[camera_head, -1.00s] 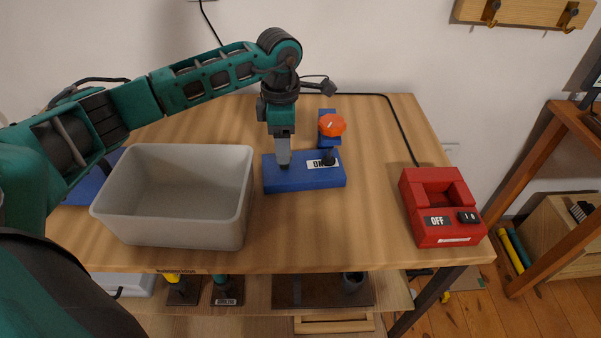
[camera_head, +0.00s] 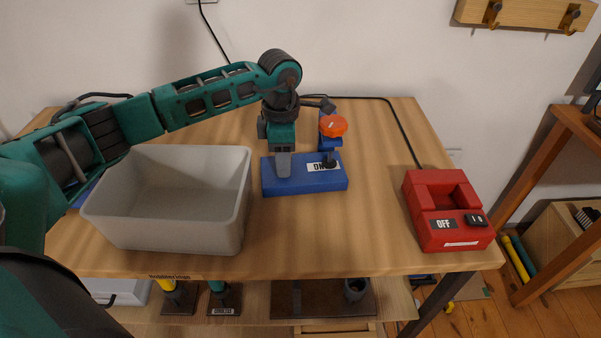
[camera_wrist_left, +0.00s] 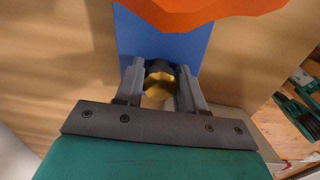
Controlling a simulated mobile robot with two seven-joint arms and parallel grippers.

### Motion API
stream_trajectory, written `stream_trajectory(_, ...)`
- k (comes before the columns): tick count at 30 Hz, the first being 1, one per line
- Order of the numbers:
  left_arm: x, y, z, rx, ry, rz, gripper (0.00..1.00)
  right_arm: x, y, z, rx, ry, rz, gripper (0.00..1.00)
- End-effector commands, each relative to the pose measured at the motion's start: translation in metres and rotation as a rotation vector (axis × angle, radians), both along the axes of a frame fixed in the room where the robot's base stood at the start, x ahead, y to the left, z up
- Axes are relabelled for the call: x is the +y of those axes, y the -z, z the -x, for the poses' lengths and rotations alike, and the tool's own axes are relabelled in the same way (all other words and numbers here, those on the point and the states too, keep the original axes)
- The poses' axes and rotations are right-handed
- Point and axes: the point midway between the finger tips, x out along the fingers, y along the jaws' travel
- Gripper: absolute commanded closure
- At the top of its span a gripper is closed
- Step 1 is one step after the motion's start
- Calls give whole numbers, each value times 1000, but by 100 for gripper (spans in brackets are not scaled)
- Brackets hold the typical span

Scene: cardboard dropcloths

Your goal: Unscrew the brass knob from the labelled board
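The blue labelled board (camera_head: 305,183) lies on the table, with a white label (camera_head: 318,167) and a short black post on its right part. My left gripper (camera_head: 283,167) points down at the board's left part. In the left wrist view the brass knob (camera_wrist_left: 160,84) sits between the two grey fingers (camera_wrist_left: 161,88) and fills the gap, so the gripper looks shut on it. A dark part shows just beyond the knob. The knob is hidden behind the fingers in the head view. My right gripper is not in view.
An orange knob (camera_head: 333,126) on a blue stand is close behind the board; it also looms in the left wrist view (camera_wrist_left: 200,8). A grey bin (camera_head: 170,235) stands left, a red switch box (camera_head: 447,235) right. The table between board and red box is clear.

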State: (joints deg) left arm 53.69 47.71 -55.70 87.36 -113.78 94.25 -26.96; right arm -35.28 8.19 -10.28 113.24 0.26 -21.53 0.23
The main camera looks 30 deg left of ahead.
Motion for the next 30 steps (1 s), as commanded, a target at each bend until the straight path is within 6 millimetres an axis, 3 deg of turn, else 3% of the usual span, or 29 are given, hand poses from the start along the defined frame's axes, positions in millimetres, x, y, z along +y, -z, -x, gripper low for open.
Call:
stream_trajectory(8,0,0,0,0,0,0,86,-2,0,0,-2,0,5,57)
stream_trajectory(13,0,-2,0,1,-96,0,87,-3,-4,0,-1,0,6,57)
stream_trajectory(24,0,-2,0,1,-552,0,87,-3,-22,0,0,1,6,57)
stream_trajectory(30,0,0,0,-1,-604,1,87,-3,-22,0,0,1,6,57)
